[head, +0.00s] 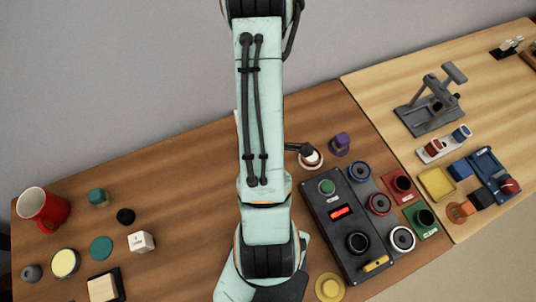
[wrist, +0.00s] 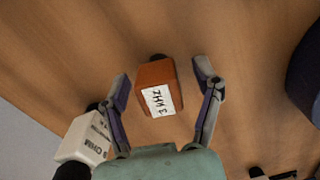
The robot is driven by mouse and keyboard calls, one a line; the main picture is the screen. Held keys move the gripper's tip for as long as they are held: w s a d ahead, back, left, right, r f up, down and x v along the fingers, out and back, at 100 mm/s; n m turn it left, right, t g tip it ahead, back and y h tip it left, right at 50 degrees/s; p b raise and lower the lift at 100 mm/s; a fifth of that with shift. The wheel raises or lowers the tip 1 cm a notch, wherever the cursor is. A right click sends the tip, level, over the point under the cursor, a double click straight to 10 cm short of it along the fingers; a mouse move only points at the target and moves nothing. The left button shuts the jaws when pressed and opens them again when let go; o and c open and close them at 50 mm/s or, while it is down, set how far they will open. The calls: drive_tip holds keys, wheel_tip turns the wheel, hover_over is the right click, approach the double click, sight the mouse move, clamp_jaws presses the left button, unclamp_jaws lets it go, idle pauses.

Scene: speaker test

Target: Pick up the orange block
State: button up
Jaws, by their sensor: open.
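The orange block (wrist: 151,73) shows in the wrist view as a brownish-orange block with a white label reading "3 kHz". It lies on or just above the wooden surface; the picture does not show its underside. My gripper (wrist: 161,72) is open, with one finger to the left of the block and one to the right. A gap shows on both sides between block and fingers. How far the fingertips are above the table is hard to tell. In the head view my arm covers this area, and I cannot see the block or fingers there.
A white block marked "OHM" (wrist: 85,140) is close to the left finger. In the head view, a dark control box (head: 349,223) with knobs stands right of my arm. A red mug (head: 45,210) and white cube (head: 141,242) are on the left.

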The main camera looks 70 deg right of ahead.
drive_tip(key=shift+c, duration=0.3)
clamp_jaws()
drive_tip(key=shift+r, duration=0.1)
